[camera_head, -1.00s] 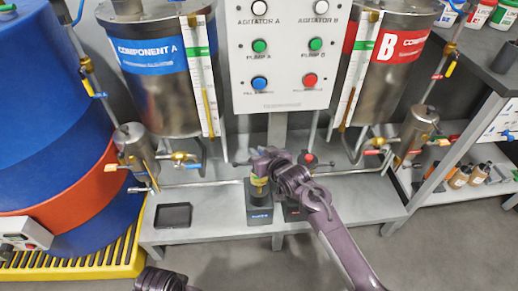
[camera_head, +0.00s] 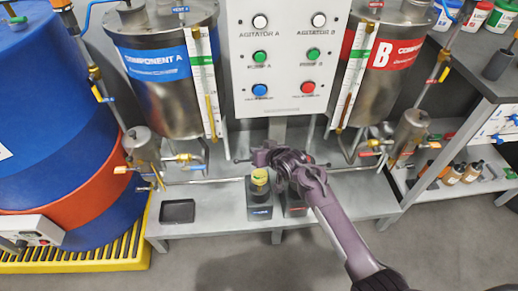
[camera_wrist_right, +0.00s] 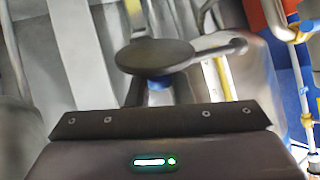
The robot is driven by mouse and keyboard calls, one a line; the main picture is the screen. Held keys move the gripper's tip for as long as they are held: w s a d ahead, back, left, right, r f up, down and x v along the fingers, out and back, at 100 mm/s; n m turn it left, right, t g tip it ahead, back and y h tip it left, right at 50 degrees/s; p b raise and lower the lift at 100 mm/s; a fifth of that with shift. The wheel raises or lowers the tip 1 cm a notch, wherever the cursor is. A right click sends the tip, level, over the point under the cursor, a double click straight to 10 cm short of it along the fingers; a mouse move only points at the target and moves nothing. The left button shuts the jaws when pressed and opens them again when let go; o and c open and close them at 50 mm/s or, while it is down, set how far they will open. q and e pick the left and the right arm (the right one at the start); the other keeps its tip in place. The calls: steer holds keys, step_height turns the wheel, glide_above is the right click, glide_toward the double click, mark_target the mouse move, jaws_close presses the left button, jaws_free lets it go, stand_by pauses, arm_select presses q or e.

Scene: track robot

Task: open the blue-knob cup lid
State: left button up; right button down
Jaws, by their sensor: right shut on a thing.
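The cup (camera_head: 260,178) stands on a dark stand with a blue label (camera_head: 260,213), and yellowish material shows at its top. My right gripper (camera_head: 263,157) is just behind and above the cup. In the right wrist view, a dark round lid (camera_wrist_right: 155,54) lies beyond the gripper's black edge, with its blue knob (camera_wrist_right: 158,83) between them. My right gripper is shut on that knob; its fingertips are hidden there. The lid appears off the cup's top, but I cannot tell the gap. My left gripper is not in view.
A second stand with a red label (camera_head: 295,211) is close to the right, partly behind my right arm. A black tray (camera_head: 177,211) lies left on the grey bench (camera_head: 215,222). Metal tanks (camera_head: 170,100) and a control panel (camera_head: 285,90) rise behind. The bench between tray and cup is clear.

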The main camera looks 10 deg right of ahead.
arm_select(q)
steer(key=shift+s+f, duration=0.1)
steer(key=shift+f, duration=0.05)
arm_select(e)
steer(key=c, duration=1.3)
jaws_free()
steer(key=shift+s+d+r, duration=0.15)
steer(key=shift+s, duration=0.1)
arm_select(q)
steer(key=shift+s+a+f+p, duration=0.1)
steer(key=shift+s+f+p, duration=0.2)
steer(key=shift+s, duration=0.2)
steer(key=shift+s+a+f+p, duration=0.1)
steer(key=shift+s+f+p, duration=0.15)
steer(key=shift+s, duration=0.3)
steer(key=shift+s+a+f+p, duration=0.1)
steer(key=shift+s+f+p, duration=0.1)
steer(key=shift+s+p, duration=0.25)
arm_select(e)
steer(key=v, duration=0.7)
